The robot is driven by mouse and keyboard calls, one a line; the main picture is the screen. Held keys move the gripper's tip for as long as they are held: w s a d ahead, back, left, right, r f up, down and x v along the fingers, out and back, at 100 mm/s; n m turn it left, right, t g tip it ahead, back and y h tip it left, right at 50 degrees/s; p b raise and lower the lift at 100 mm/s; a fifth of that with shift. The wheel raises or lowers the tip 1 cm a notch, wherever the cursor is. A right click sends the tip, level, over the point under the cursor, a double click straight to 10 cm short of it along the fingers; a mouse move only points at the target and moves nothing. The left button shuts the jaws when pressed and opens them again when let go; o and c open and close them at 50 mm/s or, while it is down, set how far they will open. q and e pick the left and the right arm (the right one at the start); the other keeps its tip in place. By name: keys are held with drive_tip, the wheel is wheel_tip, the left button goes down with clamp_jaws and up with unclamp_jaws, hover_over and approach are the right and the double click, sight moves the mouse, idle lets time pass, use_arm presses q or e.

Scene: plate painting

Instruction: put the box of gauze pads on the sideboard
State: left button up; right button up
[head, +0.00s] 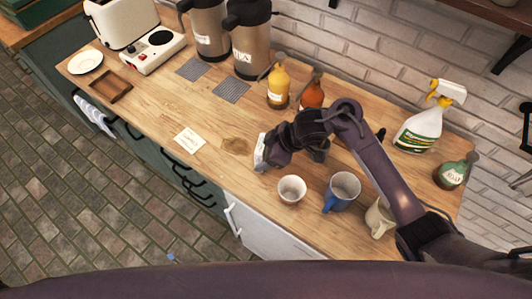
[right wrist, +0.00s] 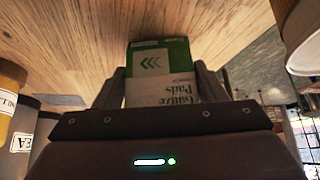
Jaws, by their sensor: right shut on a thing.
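The box of gauze pads (right wrist: 158,72) is green and white with printed lettering, upside down in the right wrist view. It sits between the two fingers of my right gripper (right wrist: 160,88), which is shut on it. In the head view, my right gripper (head: 264,150) is over the wooden countertop (head: 215,175), near its front edge, and only a pale piece of the box (head: 259,158) shows at its tip. Whether the box touches the wood is unclear. Which furniture is the sideboard is not clear from the pictures. My left gripper is not in view.
A white cup (head: 291,193), a blue mug (head: 331,200) and a cream mug (head: 377,221) stand close to my right arm. Sauce bottles (head: 277,90) and a spray bottle (head: 420,130) stand behind. A white card (head: 189,140) lies left of the gripper, with bare wood around it.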

drive_tip(key=shift+f, duration=0.15)
drive_tip(key=o, duration=1)
drive_tip(key=p+v, duration=0.1)
drive_tip(key=v, duration=1.1)
drive_tip(key=shift+a, duration=0.1)
